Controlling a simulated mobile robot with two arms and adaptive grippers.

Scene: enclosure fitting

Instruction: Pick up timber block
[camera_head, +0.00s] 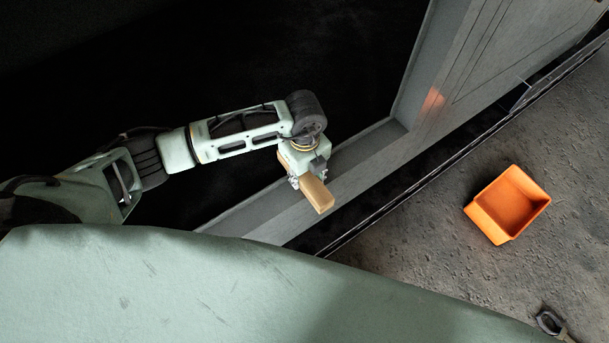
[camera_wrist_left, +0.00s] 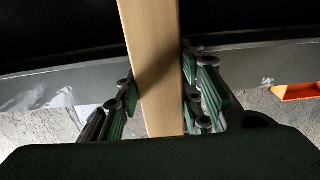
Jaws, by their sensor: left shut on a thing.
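The timber block (camera_head: 317,194) is a light brown wooden piece. In the head view it sticks out from the end of my left gripper (camera_head: 306,182), above the grey frame edge. In the left wrist view the timber block (camera_wrist_left: 155,60) stands lengthwise between the green-padded fingers of my left gripper (camera_wrist_left: 160,95). The fingers are shut on it, one on each side.
A grey frame (camera_head: 365,165) runs diagonally below the left gripper, with a dark opening behind it. An orange bin (camera_head: 508,205) sits on the rough grey floor at right and looks empty.

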